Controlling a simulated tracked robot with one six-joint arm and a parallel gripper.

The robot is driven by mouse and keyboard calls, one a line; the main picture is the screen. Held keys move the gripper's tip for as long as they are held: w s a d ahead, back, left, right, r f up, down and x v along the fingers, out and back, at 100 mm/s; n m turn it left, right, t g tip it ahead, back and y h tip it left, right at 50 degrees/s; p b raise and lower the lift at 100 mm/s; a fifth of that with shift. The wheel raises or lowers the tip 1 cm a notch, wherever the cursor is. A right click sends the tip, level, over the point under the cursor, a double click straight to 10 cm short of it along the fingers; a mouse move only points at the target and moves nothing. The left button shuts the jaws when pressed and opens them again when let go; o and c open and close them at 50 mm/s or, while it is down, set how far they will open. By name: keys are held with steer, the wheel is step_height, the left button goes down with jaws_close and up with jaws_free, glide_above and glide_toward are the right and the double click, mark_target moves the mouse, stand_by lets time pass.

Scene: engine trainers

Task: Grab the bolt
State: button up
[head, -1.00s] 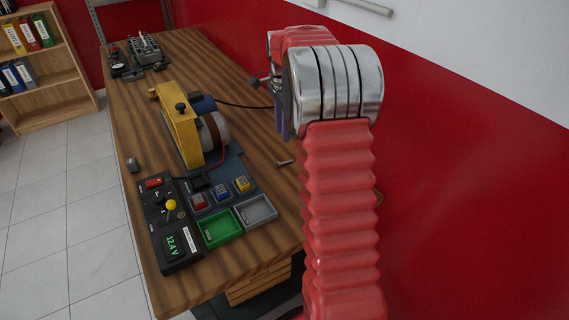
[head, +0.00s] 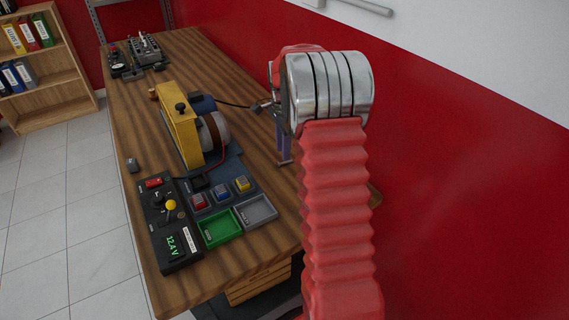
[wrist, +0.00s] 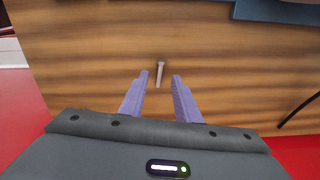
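The bolt (wrist: 160,72) is a small grey metal bolt lying on the wooden table top (wrist: 90,60). In the wrist view it lies in line with the gap between my two purple fingers, with its head at the far end. My gripper (wrist: 160,77) is open and empty, one fingertip to each side of the bolt's line. I cannot tell how high the tips are above the table. In the head view the purple fingers (head: 284,146) point down by the bolt's place, and they partly cover it.
A yellow and silver machine (head: 180,125) stands left of my gripper. A black control panel (head: 172,220), a green tray (head: 220,228) and a grey tray (head: 256,211) lie nearer. A black cable (wrist: 300,110) runs at right in the wrist view. The red wall is close behind my arm.

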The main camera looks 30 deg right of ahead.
step_height(320, 180, down, 4)
steer(key=shift+d+f, duration=0.1)
steer(key=shift+f, duration=0.1)
stand_by(0.5)
jaws_close()
